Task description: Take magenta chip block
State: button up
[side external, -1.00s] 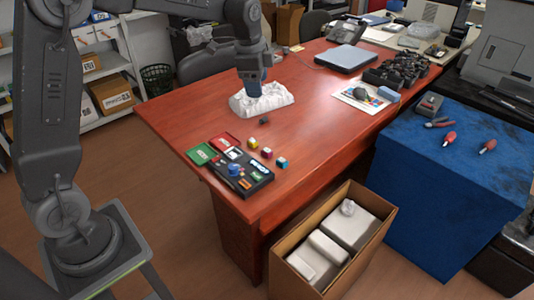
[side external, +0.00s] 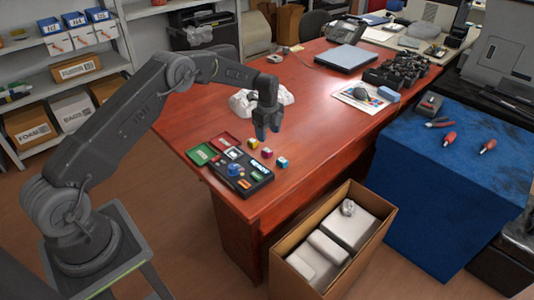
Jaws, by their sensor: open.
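Three small colored blocks stand in a row on the red-brown desk (side external: 310,130), right of a dark tray (side external: 247,186). The left one (side external: 253,143) shows yellow and reddish tones. The middle one (side external: 267,153) looks pinkish with yellow. The right one (side external: 282,162) is cyan with other colors. They are too small to tell for certain which is the magenta chip block. My gripper (side external: 267,137) is open and empty, pointing down just behind the left and middle blocks in the picture. Its exact height over the desk is hard to tell.
The tray holds several small colored items, a blue round one among them, with red and green lid-like cards at its left. A white crumpled form (side external: 243,103) lies behind my gripper. An open cardboard box (side external: 378,240) stands in front. The desk right of the blocks is clear.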

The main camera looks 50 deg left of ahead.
aim_at(267, 150)
jog(key=shift+a+f, duration=0.2)
jog(key=shift+f, duration=3.8)
jog(key=shift+c, duration=0.4)
jog(key=c, duration=0.9)
